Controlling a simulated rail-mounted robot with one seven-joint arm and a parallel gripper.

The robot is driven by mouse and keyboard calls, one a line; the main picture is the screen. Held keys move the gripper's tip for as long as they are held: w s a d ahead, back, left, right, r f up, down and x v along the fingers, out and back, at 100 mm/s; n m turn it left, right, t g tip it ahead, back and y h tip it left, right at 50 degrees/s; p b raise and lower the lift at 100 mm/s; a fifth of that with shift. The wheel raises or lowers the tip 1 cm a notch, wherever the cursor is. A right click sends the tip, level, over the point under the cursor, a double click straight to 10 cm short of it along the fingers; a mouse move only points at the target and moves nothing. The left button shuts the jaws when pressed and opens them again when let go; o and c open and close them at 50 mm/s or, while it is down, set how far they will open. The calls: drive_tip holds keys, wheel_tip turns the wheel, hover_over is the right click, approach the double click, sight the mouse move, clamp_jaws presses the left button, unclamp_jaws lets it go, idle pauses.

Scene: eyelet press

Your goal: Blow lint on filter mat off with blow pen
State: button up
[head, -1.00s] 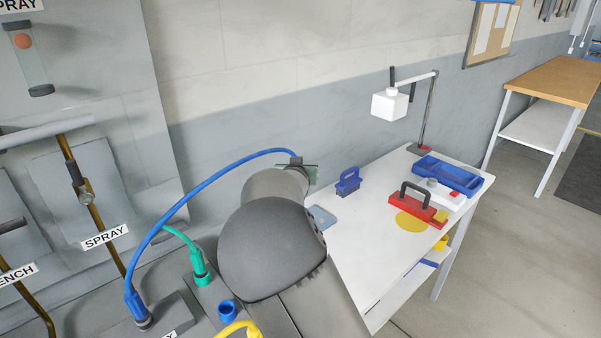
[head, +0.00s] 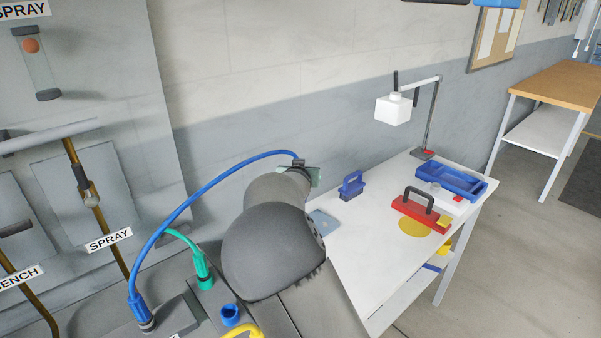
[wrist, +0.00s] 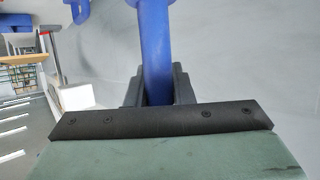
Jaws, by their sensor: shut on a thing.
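My gripper (wrist: 158,92) has its dark jaws shut around a blue rod-like piece, which I take as the blow pen (wrist: 154,45). In the head view, a blue hose (head: 205,187) arcs from a socket at lower left up to my gripper (head: 300,168). My arm hides most of the gripper there. A flat grey-blue pad (head: 323,222) lies on the white table beside my arm, partly covered by it. It may be the filter mat; I cannot tell for sure. I cannot make out lint on it. My gripper is above the table's back left edge.
On the white table (head: 375,262) are a blue-handled block (head: 351,186), a red tool with a dark handle (head: 420,211), a yellow disc (head: 412,228), a blue tray (head: 452,181) and a lamp (head: 394,109). A green hose (head: 203,268) rises at lower left.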

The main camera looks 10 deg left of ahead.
drive_tip(key=w+d+b, duration=0.2)
drive_tip(key=d+b, duration=0.4)
drive_tip(key=d, duration=0.1)
drive_tip(key=shift+w+d, duration=0.3)
drive_tip(key=shift+w, duration=0.05)
idle(0.9)
wheel_tip(320, 180, up, 7)
drive_tip(key=p, duration=0.4)
drive_tip(key=shift+p, duration=0.35)
idle(0.7)
